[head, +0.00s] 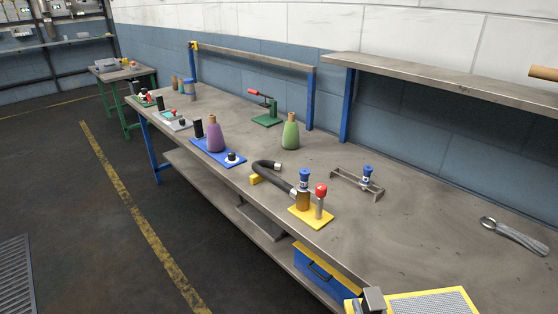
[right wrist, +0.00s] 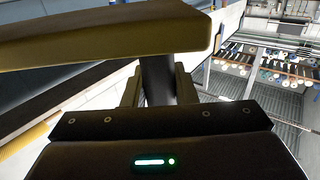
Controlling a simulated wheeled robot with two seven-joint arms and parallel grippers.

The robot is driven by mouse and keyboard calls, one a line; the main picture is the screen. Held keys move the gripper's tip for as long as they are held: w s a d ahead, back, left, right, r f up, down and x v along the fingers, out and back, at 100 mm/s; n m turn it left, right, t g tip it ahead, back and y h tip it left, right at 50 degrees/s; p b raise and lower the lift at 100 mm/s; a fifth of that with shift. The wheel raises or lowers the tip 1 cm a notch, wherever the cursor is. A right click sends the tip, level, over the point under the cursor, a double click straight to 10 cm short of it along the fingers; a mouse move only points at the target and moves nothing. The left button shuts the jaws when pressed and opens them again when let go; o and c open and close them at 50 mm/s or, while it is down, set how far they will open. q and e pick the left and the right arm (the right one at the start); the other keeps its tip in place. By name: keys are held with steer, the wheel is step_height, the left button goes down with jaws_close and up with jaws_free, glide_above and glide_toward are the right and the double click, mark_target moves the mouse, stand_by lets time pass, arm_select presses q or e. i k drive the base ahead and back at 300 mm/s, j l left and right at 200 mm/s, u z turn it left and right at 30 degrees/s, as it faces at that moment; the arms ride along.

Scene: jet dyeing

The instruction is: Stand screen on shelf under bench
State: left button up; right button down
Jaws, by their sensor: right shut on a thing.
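The screen (head: 430,304) is a pale mesh panel in a yellow frame, cut off by the bottom edge of the head view. In the right wrist view a broad yellowish bar (right wrist: 110,36), seemingly its frame, crosses the top. My right gripper (head: 371,300) is shut on the screen; only a small grey part of it shows at the frame's left corner. In the wrist view its fingers (right wrist: 158,88) stand either side of a dark post. The bench (head: 420,215) has a lower shelf (head: 195,175) beneath its top, partly hidden by the benchtop. My left gripper is not in view.
A blue box with a yellow rim (head: 322,272) sits under the bench near the screen. A grey tray-like thing (head: 262,222) is farther along the shelf. Bottles, a yellow valve block (head: 311,216) and a spoon (head: 512,235) stand or lie on top.

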mark_target(191, 167)
steer(key=i+j+u, duration=1)
steer(key=i, duration=0.2)
steer(key=i+u, duration=0.35)
steer(key=i, duration=2.05)
steer(key=i+j+z, duration=0.15)
steer(key=i+z, duration=0.3)
steer(key=i+j+z, duration=0.7)
steer(key=i+z, duration=0.15)
steer(key=i+j+z, duration=0.4)
steer(key=j, duration=0.15)
steer(key=k, duration=0.1)
